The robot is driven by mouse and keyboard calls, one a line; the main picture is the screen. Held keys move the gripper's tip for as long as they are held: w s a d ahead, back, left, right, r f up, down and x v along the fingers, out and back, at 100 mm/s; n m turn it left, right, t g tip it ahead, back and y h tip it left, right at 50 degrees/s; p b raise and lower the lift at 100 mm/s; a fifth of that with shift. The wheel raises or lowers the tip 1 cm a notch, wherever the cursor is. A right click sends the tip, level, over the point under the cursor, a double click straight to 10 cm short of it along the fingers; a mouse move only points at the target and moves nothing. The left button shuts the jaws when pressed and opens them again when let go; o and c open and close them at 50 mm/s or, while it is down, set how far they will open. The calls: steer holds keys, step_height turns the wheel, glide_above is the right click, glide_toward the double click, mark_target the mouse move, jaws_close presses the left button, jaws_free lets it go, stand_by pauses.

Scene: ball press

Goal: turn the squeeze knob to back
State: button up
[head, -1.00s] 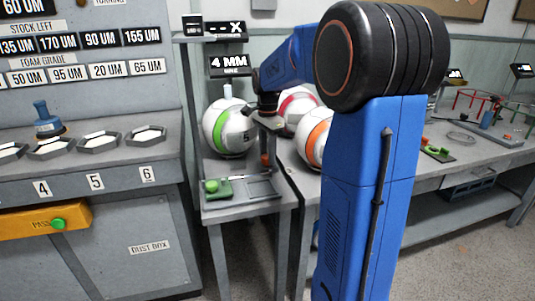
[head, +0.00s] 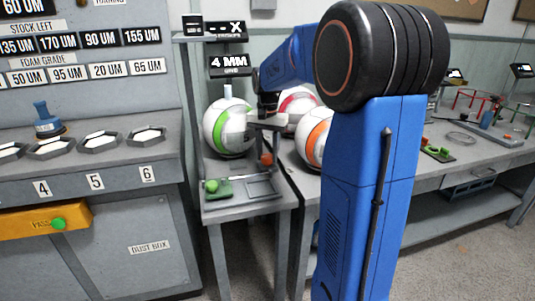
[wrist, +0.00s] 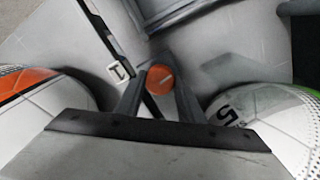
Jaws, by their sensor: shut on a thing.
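The squeeze knob is a small orange round knob (head: 266,159) low beside the white and green ball (head: 229,128) on the grey stand. In the wrist view the knob (wrist: 160,79) sits between my two dark fingers, with a pale line across its face. My gripper (wrist: 158,82) is shut on it. In the head view my gripper (head: 266,148) comes down over the knob from above. The knob's base and any position marks around it are hidden or too small to read.
A white and orange ball (head: 312,153) and a white and red ball (head: 298,108) stand close on the right. A green piece (head: 217,188) and a flat grey tray (head: 262,187) lie at the stand's front. A display (head: 230,66) reading 4 MM hangs above.

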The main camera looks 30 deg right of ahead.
mark_target(267, 156)
steer(key=n, duration=0.4)
steer(key=shift+n, duration=0.3)
steer(key=n, duration=0.3)
steer(key=shift+n, duration=0.4)
steer(key=n, duration=0.4)
steer(key=shift+n, duration=1.8)
steer(key=o, duration=1.1)
steer(key=shift+c, duration=0.2)
step_height(267, 156, up, 18)
steer(key=shift+f, duration=0.25)
